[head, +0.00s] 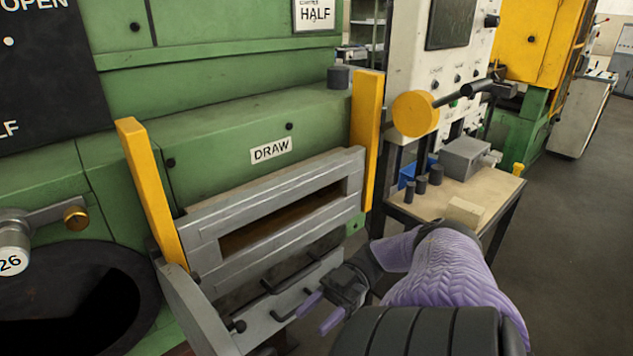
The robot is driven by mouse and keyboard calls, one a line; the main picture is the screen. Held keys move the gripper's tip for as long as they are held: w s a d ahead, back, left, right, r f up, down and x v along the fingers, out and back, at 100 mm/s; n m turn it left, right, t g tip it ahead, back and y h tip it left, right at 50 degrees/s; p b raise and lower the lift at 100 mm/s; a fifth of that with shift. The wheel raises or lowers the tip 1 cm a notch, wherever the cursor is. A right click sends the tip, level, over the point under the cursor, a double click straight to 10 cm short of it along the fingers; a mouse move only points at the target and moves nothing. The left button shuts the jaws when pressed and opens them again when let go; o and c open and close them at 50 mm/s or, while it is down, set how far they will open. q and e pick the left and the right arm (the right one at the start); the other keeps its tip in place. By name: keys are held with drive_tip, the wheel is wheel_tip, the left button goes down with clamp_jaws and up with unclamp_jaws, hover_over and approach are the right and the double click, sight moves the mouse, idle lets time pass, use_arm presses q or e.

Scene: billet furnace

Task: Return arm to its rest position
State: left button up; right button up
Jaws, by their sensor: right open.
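My right arm comes in from the lower right, with a purple ribbed sleeve and a dark wrist. My right gripper (320,312) is open, its two purple fingers apart with nothing between them. It shows in front of and below the grey draw frame (206,255) on the green furnace (225,120), close to the dark handle bar on its lower panel. I cannot tell from this one view whether a finger touches the panel. My left gripper is not in view.
Yellow posts (150,190) flank the draw slot. A side table (406,208) holds a grey box (465,158), dark cylinders and a pale block (465,211). Open floor (570,250) lies at right.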

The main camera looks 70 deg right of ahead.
drive_tip(key=shift+d, duration=0.25)
